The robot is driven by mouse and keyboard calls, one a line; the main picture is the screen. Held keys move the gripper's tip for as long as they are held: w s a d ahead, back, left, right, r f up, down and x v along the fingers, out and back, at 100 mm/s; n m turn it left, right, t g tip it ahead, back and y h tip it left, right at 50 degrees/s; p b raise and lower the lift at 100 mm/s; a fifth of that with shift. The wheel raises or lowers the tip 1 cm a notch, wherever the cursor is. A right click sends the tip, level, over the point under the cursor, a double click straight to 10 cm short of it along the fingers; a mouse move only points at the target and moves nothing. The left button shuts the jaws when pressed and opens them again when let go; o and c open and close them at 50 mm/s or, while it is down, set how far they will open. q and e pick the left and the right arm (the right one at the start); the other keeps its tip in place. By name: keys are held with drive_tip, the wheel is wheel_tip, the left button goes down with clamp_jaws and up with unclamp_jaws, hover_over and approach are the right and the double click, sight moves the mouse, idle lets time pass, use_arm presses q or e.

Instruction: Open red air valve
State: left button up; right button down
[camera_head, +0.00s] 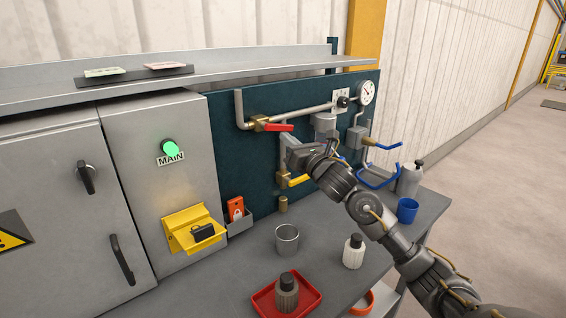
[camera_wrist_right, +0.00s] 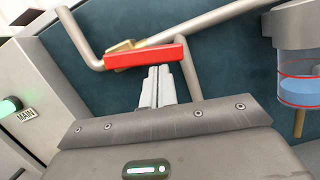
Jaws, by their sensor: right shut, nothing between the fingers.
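The red air valve handle (camera_head: 278,128) lies along the grey pipe on the teal panel, with a brass valve body (camera_head: 259,123) at its left end. In the right wrist view the red handle (camera_wrist_right: 146,57) crosses just beyond my fingertips, with the brass body (camera_wrist_right: 120,47) behind it. My right gripper (camera_head: 288,143) is shut and empty, just below the right part of the handle. In the right wrist view its closed fingers (camera_wrist_right: 157,72) point at the handle's underside; I cannot tell whether they touch it. My left gripper is not in view.
A yellow handle (camera_head: 298,181) sits below my right gripper, and blue handles (camera_head: 385,146) are at right. A gauge (camera_head: 366,92) is at upper right. A metal cup (camera_head: 286,240), a white bottle (camera_head: 353,252) and a red tray (camera_head: 262,300) stand on the bench.

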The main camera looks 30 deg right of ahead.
drive_tip(key=shift+d+r+n+y+b, duration=0.25)
drive_tip(key=shift+n+b, duration=0.25)
drive_tip(key=shift+n, duration=0.2)
drive_tip(key=shift+d+r+n+y+b, duration=0.1)
drive_tip(key=shift+r+n+y+b, duration=0.15)
drive_tip(key=shift+n+b, duration=0.35)
